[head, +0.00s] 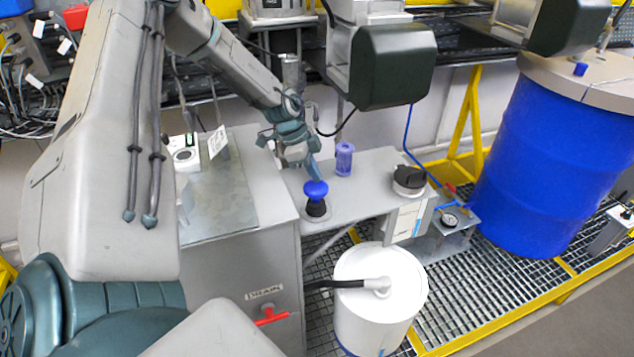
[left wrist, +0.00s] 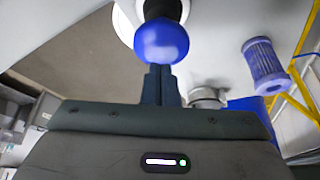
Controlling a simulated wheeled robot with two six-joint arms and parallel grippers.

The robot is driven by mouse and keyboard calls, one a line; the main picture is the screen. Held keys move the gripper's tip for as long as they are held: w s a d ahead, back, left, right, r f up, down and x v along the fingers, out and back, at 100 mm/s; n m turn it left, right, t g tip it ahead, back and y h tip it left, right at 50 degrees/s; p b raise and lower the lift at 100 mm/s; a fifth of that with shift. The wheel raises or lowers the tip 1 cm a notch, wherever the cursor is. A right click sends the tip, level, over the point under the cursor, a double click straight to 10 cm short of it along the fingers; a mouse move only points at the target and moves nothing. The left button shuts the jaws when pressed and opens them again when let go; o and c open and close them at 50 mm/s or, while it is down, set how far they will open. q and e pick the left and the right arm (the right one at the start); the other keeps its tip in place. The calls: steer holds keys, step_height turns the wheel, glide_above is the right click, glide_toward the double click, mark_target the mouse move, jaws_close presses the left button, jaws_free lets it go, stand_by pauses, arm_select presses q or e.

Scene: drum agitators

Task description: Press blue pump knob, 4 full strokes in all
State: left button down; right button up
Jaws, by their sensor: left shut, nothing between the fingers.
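The blue pump knob (head: 316,190) sits on a black base on the grey bench top. In the left wrist view the blue knob (left wrist: 161,41) is close in front of the fingertips. My left gripper (head: 317,176) is shut and empty, its fingertips right at the top of the knob. In the left wrist view the shut fingers (left wrist: 160,72) end at the knob's edge; I cannot tell whether they touch it. My right gripper is not in view.
A blue-violet ribbed cylinder (head: 344,159) stands behind and right of the knob. A black round knob (head: 409,180) is farther right on the bench. A white canister (head: 380,300) stands below in front. A large blue drum (head: 550,160) is at the right.

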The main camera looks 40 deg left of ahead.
mark_target(314, 185)
arm_select(q)
steer(key=shift+f, duration=0.15)
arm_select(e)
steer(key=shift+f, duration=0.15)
